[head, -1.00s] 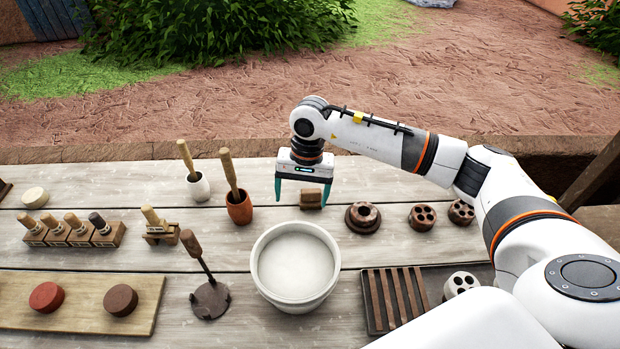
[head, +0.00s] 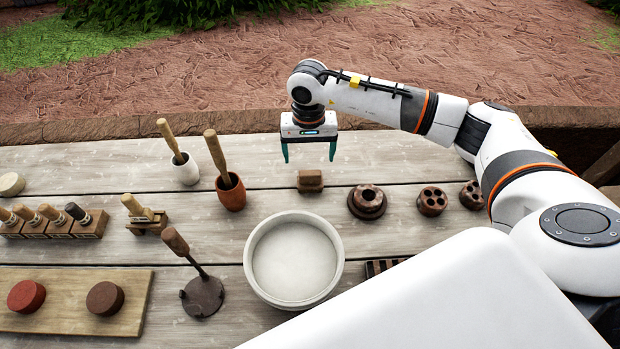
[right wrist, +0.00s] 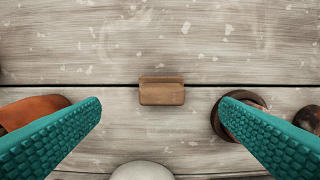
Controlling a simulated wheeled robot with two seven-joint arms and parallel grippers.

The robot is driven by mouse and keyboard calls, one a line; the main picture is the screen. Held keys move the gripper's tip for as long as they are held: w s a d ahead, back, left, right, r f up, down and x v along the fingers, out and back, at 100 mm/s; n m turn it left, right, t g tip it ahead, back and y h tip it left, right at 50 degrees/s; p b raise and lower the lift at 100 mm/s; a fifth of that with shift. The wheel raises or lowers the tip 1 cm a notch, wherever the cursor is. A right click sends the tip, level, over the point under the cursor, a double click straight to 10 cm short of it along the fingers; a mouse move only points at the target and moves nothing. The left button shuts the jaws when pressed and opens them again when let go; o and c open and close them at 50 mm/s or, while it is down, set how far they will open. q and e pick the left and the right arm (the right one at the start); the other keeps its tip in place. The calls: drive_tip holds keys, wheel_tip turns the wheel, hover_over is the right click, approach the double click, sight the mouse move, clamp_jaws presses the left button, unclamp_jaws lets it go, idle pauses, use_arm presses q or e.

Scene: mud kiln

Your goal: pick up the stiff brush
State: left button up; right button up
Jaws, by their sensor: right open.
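The stiff brush looks to be the small brown block (head: 310,181) on the wooden table, behind the large white bowl. In the right wrist view the block (right wrist: 161,91) lies in the middle, between the two teal fingers and touched by neither. My right gripper (head: 309,158) is open and empty, pointing down with its fingertips above the table by the block. My left gripper is in neither view.
The white bowl (head: 252,262) stands in front of the block. A terracotta cup (head: 231,195) with a wooden-handled tool stands to its left, a dark ring-shaped piece (head: 367,202) to its right. My white body covers the lower right.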

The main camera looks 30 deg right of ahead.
sight(310, 172)
wheel_tip(310, 172, down, 4)
drive_tip(key=shift+s+f+p, duration=0.1)
drive_tip(key=shift+p, duration=0.4)
drive_tip(key=shift+s+f+p, duration=0.1)
drive_tip(key=shift+f+p, duration=0.2)
wheel_tip(310, 172, down, 4)
drive_tip(key=shift+s+r+p, duration=0.15)
drive_tip(key=shift+p, duration=0.65)
drive_tip(key=shift+f, duration=0.45)
